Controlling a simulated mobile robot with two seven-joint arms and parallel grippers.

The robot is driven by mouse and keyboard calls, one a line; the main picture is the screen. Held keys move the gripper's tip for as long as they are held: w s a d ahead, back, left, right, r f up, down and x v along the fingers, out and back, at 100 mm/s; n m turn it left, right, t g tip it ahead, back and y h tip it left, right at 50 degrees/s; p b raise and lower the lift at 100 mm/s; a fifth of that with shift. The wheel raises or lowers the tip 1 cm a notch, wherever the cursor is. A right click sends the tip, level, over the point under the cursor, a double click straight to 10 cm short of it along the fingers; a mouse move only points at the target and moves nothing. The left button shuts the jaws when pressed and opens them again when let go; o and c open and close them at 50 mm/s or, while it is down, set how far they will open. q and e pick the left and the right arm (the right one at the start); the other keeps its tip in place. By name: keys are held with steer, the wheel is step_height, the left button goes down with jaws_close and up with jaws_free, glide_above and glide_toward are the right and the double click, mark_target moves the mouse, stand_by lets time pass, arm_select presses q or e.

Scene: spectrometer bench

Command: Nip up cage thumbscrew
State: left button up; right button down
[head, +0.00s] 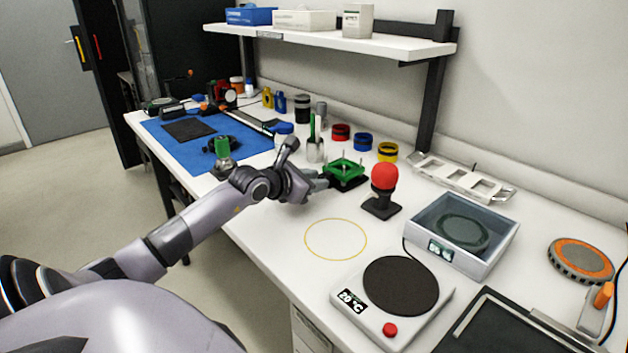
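A green cage-like fixture (345,170) with thin upright rods and a dark base stands on the white bench, near the middle. A thumbscrew on it is too small to make out. My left gripper (323,184) reaches in from the left, its dark fingertips at the left side of the green fixture. I cannot tell whether they touch it, or whether they are open or shut. My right gripper is not in view.
A red-knobbed black stand (383,188) is close on the right of the fixture. A hotplate (392,300) and a clear-walled box (462,232) stand nearer right. Red, blue and yellow rings (387,152) lie behind. The bench around the yellow circle (335,239) is clear.

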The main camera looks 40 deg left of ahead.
arm_select(q)
steer(key=shift+b+v, duration=0.4)
steer(key=shift+v, duration=3.15)
steer(key=shift+s+f, duration=0.1)
